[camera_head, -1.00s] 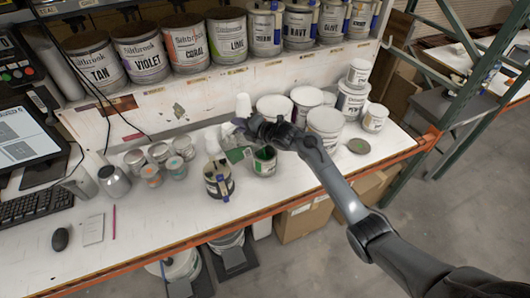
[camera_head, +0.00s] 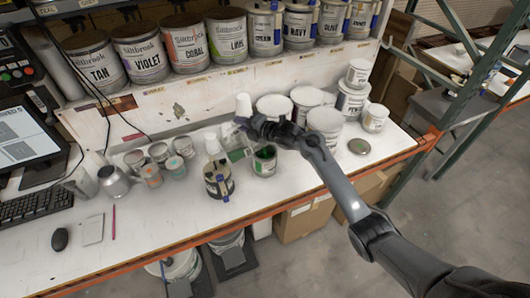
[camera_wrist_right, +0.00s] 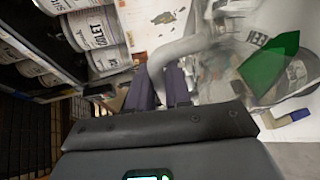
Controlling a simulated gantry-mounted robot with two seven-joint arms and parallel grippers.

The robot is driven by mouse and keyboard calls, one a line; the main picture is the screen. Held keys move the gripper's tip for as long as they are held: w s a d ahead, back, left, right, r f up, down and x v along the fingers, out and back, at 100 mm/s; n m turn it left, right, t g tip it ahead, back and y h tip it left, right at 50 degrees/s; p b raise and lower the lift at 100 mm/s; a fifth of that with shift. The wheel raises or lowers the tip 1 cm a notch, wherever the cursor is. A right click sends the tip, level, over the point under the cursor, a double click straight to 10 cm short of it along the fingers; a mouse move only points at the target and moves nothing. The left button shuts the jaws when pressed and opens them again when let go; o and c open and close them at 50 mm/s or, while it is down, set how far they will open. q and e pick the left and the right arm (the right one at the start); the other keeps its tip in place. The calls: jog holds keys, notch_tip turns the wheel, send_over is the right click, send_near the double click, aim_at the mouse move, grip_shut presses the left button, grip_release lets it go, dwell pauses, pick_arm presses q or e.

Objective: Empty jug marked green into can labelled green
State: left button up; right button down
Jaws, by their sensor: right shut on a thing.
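My right gripper (camera_head: 262,130) is shut on the handle of a pale jug with a green patch (camera_head: 238,154). In the right wrist view the fingers (camera_wrist_right: 160,88) close around the grey handle, and the green patch (camera_wrist_right: 268,62) shows large. The jug is tilted beside and partly above an open can (camera_head: 264,162) with green inside. Whether liquid is flowing cannot be told. My left gripper is out of view.
Several large white tubs (camera_head: 325,122) stand behind and right. Small jars (camera_head: 160,152) sit to the left. A round lid (camera_head: 359,147) lies on the right. The front bench edge is mostly clear.

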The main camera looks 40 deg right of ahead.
jog(key=shift+d, duration=0.25)
dwell(0.4)
jog(key=shift+d+f, duration=0.1)
jog(key=shift+d, duration=0.2)
dwell(0.5)
